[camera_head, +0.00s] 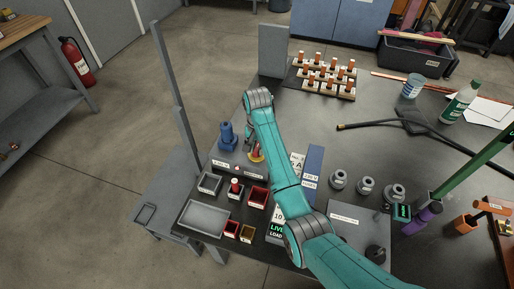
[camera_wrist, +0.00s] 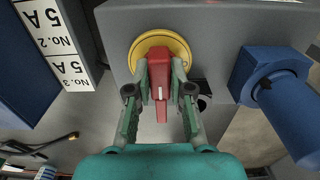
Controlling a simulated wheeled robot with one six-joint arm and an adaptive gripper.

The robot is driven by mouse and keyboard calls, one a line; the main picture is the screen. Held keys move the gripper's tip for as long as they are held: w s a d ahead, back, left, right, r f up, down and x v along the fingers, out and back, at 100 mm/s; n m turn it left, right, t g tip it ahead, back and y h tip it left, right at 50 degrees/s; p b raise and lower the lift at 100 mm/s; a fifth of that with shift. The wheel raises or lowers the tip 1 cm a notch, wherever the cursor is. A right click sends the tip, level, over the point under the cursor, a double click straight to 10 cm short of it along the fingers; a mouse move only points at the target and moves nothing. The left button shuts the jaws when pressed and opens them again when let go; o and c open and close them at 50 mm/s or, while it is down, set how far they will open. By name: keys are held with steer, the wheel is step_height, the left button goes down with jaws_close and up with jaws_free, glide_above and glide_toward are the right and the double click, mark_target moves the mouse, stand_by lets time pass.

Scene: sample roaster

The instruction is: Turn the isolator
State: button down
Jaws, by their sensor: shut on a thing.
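The isolator is a red handle (camera_wrist: 161,88) on a round yellow plate (camera_wrist: 148,45), fixed to the face of a grey box (camera_wrist: 222,30). In the wrist view my gripper (camera_wrist: 160,92) has a finger on each side of the red handle and is shut on it. The handle points up and down in that view, with a white mark on it. In the head view the yellow plate (camera_head: 256,156) shows only partly beside my arm, and my gripper is mostly hidden there.
A blue connector (camera_wrist: 270,85) sticks out right of the isolator in the wrist view. Labelled blue blocks (camera_wrist: 25,65) stand on the left. In the head view, small trays (camera_head: 207,217) lie in front, and several grey round pieces (camera_head: 366,186) stand right of my arm.

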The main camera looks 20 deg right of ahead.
steer(key=shift+n, duration=0.3)
steer(key=n, duration=0.3)
steer(key=shift+n, duration=0.4)
steer(key=n, duration=0.4)
steer(key=shift+n, duration=0.3)
steer(key=n, duration=0.4)
steer(key=shift+n, duration=2.2)
steer(key=c, duration=1)
jaws_free()
steer(key=shift+c, duration=0.2)
